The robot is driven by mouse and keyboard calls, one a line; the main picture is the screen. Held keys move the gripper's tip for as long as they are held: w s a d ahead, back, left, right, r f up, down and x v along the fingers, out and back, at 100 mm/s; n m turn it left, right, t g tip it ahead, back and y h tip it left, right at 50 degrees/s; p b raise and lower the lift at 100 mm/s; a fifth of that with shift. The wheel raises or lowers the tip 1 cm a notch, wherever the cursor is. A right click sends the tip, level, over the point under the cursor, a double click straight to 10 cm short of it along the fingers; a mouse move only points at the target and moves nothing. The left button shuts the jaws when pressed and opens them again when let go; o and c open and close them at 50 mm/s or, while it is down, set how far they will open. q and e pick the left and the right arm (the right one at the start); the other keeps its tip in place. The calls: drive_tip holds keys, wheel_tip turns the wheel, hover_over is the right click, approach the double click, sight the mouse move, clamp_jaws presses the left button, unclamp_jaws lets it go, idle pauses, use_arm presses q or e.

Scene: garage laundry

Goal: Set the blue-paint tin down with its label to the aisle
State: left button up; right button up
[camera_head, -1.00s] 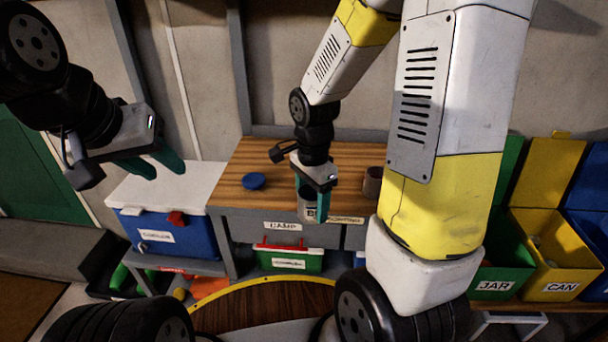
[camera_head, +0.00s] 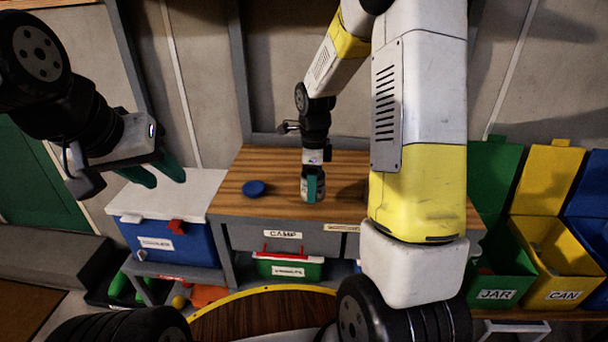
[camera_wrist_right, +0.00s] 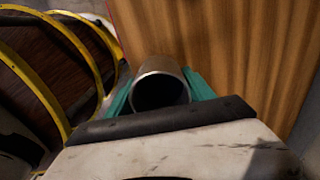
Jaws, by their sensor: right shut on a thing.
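My right gripper (camera_head: 313,186) is shut on a small grey metal tin, over the front part of the wooden bench top (camera_head: 232,192). The tin (camera_wrist_right: 160,72) shows in the right wrist view as a round metal rim with a dark inside, between the teal fingers. In the head view it is mostly hidden by a finger, and I cannot read its label or tell whether its base touches the wood. My left gripper (camera_head: 158,172) is open and empty, in the air above the white-lidded cooler (camera_head: 168,240).
A blue disc (camera_head: 254,188) lies on the bench top left of the tin. The bench has a drawer labelled CAMP (camera_head: 284,236). Green (camera_head: 500,280) and yellow (camera_head: 556,270) bins stand at the right. My right arm hides the bench's right part.

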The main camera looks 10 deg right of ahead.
drive_tip(key=w, duration=0.2)
drive_tip(key=w+d, duration=0.1)
drive_tip(key=w, duration=0.1)
drive_tip(key=shift+w+d+f, duration=0.1)
drive_tip(key=shift+f, duration=1.85)
drive_tip(key=o, duration=1.5)
drive_tip(key=shift+f, duration=0.15)
